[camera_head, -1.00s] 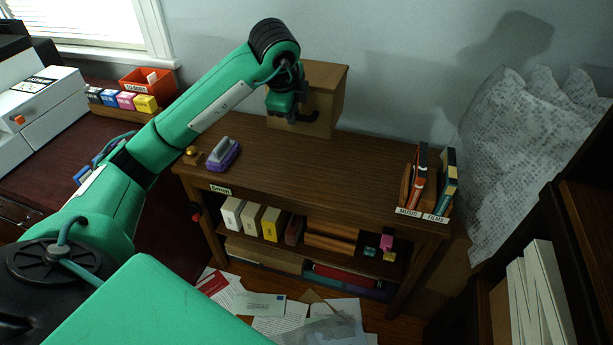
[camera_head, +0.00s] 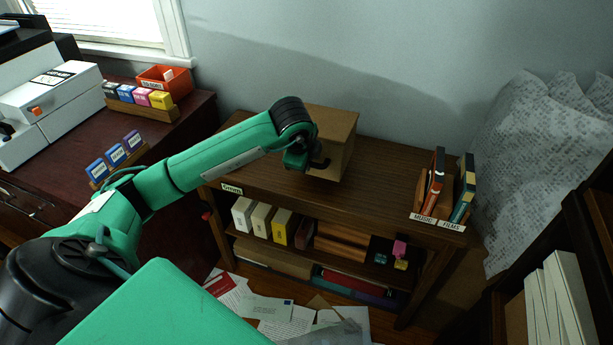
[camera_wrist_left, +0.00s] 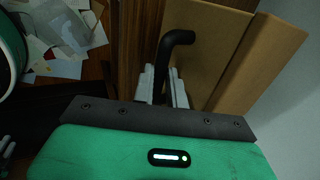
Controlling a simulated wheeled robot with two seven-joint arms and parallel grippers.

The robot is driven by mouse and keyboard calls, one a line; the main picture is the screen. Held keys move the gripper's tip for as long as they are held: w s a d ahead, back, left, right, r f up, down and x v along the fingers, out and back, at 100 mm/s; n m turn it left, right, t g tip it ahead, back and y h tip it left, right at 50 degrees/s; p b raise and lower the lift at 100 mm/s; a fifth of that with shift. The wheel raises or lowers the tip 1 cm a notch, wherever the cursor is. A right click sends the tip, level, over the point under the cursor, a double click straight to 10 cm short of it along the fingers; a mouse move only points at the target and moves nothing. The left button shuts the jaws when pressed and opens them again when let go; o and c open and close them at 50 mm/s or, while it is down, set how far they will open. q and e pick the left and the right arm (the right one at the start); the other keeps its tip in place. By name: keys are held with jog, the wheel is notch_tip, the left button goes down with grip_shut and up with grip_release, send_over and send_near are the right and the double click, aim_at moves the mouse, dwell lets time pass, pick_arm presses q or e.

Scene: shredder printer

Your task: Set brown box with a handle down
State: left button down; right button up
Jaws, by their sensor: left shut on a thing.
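The brown box (camera_head: 335,128) is at the top of the wooden shelf unit, near its back edge by the wall. It looks upright, and I cannot tell whether its base touches the shelf top. My left gripper (camera_head: 308,160) is at the box's front face, shut on the dark handle. In the left wrist view the black bent handle (camera_wrist_left: 176,42) sits between the fingers (camera_wrist_left: 161,85), and the box's brown face (camera_wrist_left: 205,45) fills the upper right. My right gripper is not in view.
The shelf top (camera_head: 375,175) is clear between the box and the book holder (camera_head: 439,200) at right. The left desk carries an orange tray (camera_head: 165,82), coloured cartridges (camera_head: 140,95) and a white machine (camera_head: 50,100). Papers (camera_head: 270,310) lie on the floor.

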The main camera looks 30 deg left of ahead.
pick_arm(q)
jog(key=shift+f, duration=2.8)
jog(key=c, duration=1.4)
grip_release()
jog(key=shift+r, duration=0.1)
